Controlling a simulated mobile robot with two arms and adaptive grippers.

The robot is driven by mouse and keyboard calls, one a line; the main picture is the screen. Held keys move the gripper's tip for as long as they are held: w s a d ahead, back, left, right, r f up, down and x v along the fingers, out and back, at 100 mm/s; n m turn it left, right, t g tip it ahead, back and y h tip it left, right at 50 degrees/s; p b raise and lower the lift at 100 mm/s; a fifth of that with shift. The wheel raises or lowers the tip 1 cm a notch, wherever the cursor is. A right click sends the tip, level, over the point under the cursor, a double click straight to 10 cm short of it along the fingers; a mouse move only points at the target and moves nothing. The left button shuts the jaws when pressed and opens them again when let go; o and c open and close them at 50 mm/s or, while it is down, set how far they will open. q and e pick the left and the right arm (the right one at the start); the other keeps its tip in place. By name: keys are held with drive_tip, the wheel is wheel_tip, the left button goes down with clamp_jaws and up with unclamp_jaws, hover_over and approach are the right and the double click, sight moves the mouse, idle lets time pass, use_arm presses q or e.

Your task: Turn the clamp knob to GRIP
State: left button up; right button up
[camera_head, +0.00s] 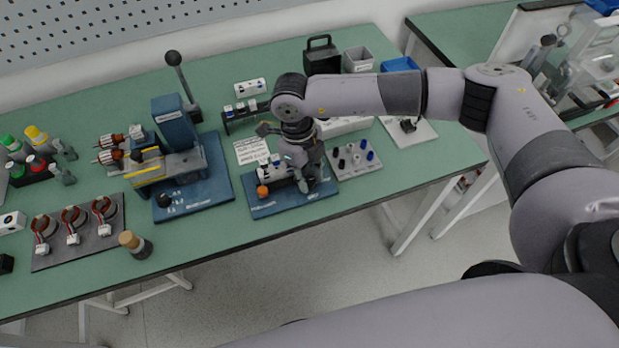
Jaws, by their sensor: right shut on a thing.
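A small fixture on a blue base plate (290,207) stands near the front edge of the green table. It carries a pale cylindrical body and an orange ball (262,191) at its left end. My right gripper (304,184) points down onto the right part of this fixture and is shut on a part there. Its fingers hide that part, so I cannot tell its shape or any turn mark. A black round knob (163,201) with small white marks beside it sits on the larger blue press base to the left. I cannot read the word GRIP anywhere. My left gripper is not in view.
The press (174,125) with its long lever stands left of the fixture. A paper sheet (251,151) lies behind the fixture, and a grey plate (343,172) with small parts lies to its right. A dark mat (111,231) with several copper coils is at the left.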

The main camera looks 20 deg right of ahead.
drive_tip(key=shift+c, duration=1.1)
drive_tip(key=m, duration=0.3)
drive_tip(key=shift+m, duration=0.4)
drive_tip(key=m+y+p, duration=0.1)
drive_tip(key=m, duration=0.2)
drive_tip(key=m+p, duration=0.1)
drive_tip(key=m, duration=0.3)
drive_tip(key=shift+s+r+m+y+p, duration=0.1)
drive_tip(key=shift+m+y+p, duration=0.25)
drive_tip(key=shift+m+y, duration=0.05)
drive_tip(key=shift+m, duration=1)
drive_tip(key=o, duration=0.8)
drive_tip(key=shift+a, duration=0.1)
drive_tip(key=shift+o, duration=0.2)
